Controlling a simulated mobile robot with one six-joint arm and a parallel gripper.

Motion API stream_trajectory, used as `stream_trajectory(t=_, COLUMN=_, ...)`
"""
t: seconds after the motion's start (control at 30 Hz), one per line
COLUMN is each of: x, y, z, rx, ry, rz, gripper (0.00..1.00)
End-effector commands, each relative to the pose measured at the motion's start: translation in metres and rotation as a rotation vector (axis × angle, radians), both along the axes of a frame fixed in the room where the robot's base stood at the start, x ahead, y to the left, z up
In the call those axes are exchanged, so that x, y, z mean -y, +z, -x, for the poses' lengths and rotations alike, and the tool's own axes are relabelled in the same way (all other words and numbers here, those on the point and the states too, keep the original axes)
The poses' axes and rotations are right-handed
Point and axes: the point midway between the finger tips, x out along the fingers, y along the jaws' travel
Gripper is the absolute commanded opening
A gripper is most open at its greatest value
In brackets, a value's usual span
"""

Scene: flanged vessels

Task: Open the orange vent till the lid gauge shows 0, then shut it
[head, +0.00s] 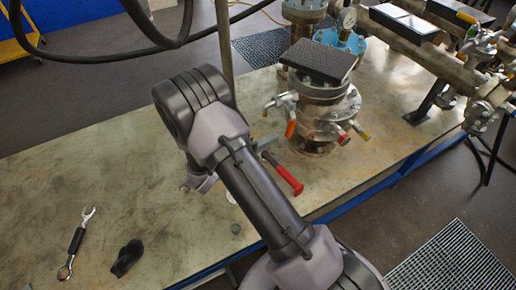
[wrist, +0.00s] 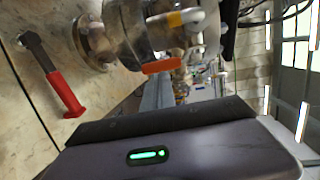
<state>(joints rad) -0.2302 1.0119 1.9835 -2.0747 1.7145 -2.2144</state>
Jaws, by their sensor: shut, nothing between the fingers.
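The steel flanged vessel (head: 318,112) stands on the bench, a dark flat block (head: 320,61) over its top. The orange vent handle (head: 290,129) sticks out low on its near left side; it also shows in the wrist view (wrist: 162,66), lying across the picture. How far the vent is open cannot be told. A round gauge (head: 349,18) stands above a blue flange behind the vessel; its reading is too small to tell. My gripper (wrist: 160,122) shows at the bottom of the wrist view, shut and empty, apart from the orange handle.
A red-handled tool (head: 287,178) lies on the bench near the vessel. A red-tipped handle (head: 342,138) and a yellow-tipped handle (wrist: 175,20) also stick out. A wrench (head: 76,242) and a black object (head: 126,258) lie front left. Pipework (head: 432,62) fills the right.

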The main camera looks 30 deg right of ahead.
Motion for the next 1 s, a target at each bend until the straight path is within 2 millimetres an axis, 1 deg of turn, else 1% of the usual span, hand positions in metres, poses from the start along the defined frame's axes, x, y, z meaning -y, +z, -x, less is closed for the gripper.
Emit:
stream_trajectory(t=0.03, x=0.010, y=-0.004, z=-0.001, rx=0.000, ry=-0.005, rz=0.000, gripper=0.00)
stream_trajectory(t=0.1, x=0.022, y=-0.006, z=-0.004, rx=0.001, ry=-0.004, rz=0.000, gripper=0.00)
stream_trajectory(t=0.23, x=0.036, y=-0.007, z=-0.008, rx=0.001, ry=-0.002, rz=-0.001, gripper=0.00)
stream_trajectory(t=0.37, x=0.043, y=-0.007, z=-0.010, rx=0.001, ry=0.000, rz=-0.001, gripper=0.00)
stream_trajectory(t=0.7, x=0.044, y=-0.006, z=-0.010, rx=0.001, ry=-0.001, rz=-0.001, gripper=0.00)
stream_trajectory(t=0.77, x=0.048, y=-0.006, z=-0.010, rx=-0.001, ry=-0.002, rz=-0.001, gripper=0.00)
stream_trajectory(t=0.9, x=0.063, y=-0.009, z=-0.011, rx=-0.002, ry=-0.003, rz=-0.001, gripper=0.00)
stream_trajectory(t=1.0, x=0.065, y=-0.014, z=-0.012, rx=0.001, ry=-0.001, rz=-0.001, gripper=0.00)
